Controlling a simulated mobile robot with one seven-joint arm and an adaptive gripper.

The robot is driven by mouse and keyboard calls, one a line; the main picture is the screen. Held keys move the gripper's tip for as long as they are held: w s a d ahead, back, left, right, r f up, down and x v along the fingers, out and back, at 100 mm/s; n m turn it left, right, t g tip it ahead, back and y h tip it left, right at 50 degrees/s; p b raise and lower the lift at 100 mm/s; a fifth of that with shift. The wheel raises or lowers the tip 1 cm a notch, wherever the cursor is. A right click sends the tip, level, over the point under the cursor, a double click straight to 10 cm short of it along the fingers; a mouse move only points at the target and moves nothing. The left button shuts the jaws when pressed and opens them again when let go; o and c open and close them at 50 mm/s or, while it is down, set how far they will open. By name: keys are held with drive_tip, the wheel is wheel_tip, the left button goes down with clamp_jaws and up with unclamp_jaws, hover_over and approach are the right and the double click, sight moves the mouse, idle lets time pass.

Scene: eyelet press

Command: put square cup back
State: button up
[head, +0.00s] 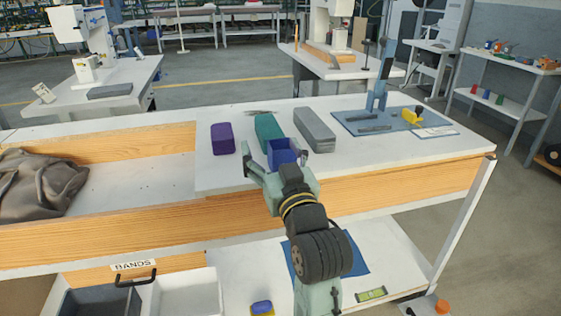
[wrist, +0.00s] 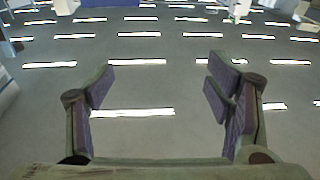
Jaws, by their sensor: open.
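A blue, square, open-topped cup (head: 281,153) shows upright in the head view near the front of the white bench top (head: 350,157). My gripper (head: 276,162) is open, its fingers appearing on either side of the cup in that view. In the wrist view the gripper (wrist: 160,105) is spread wide with nothing between its fingers, so the cup appears to be behind it, not in its grasp. My gripper hides the cup's lower part.
A purple block (head: 222,138), a teal block (head: 267,127) and a grey block (head: 314,129) stand close around the cup. A blue mat (head: 355,122) with a press lies to the right. A grey cloth (head: 40,183) fills the left recess; small cups (head: 487,94) stand on the far-right shelf.

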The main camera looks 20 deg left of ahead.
drive_tip(key=m+h, duration=0.1)
drive_tip(key=h, duration=0.1)
approach(283, 152)
drive_tip(key=x, duration=0.2)
drive_tip(key=shift+g, duration=0.4)
drive_tip(key=x, duration=0.5)
drive_tip(key=shift+w+d+r+p, duration=0.1)
drive_tip(key=shift+w+r+p, duration=0.1)
drive_tip(key=shift+p, duration=0.15)
drive_tip(key=shift+p+x, duration=0.8)
drive_tip(key=shift+x, duration=2.1)
drive_tip(key=shift+w+d+f, duration=0.1)
drive_tip(key=shift+d, duration=0.05)
drive_tip(key=shift+c, duration=0.4)
drive_tip(key=c, duration=1.3)
